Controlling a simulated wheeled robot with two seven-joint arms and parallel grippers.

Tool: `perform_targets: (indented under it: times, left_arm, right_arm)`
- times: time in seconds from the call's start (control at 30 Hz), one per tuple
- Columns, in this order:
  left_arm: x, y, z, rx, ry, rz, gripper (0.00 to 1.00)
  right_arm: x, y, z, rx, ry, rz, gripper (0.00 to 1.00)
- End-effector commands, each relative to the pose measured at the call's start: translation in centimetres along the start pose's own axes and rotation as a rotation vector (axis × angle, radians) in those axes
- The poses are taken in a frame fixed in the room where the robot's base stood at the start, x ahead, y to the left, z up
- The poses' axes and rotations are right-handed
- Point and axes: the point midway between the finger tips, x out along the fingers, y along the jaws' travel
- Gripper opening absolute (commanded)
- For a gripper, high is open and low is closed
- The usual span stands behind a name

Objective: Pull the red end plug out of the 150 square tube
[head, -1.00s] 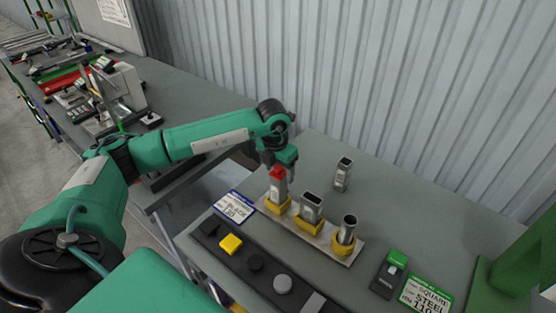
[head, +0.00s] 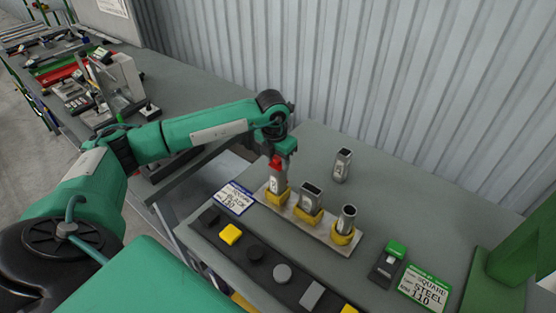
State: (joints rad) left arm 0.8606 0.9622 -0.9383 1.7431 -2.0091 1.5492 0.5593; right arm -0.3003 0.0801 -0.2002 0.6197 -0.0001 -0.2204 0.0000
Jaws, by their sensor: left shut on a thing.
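The red end plug (head: 275,163) sits at the top of the leftmost square tube (head: 277,182). That silver tube stands upright in a yellow socket (head: 277,198) on a pale rack plate. My left gripper (head: 277,158) points down from above and is shut on the red plug. The fingertips partly hide the plug, and I see no clear gap between plug and tube. The marking on the tube is too small to read. My right gripper is not in view.
Two open tubes (head: 311,196) (head: 346,219) stand in the same rack. A loose short tube (head: 342,165) stands behind. A dark strip with coloured caps (head: 254,251) runs in front. Label cards (head: 425,288) and a green frame (head: 505,265) are at right.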

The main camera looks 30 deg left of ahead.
Motion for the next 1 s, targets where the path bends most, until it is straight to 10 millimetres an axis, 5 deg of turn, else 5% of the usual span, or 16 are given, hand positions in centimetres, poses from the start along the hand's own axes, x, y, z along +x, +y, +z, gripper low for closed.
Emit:
perform_targets:
  times: [1.0]
  left_arm:
    - [-2.7, 0.0, 0.3, 0.000, -0.001, 0.000, 0.10]
  right_arm:
    - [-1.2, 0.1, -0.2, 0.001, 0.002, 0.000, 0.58]
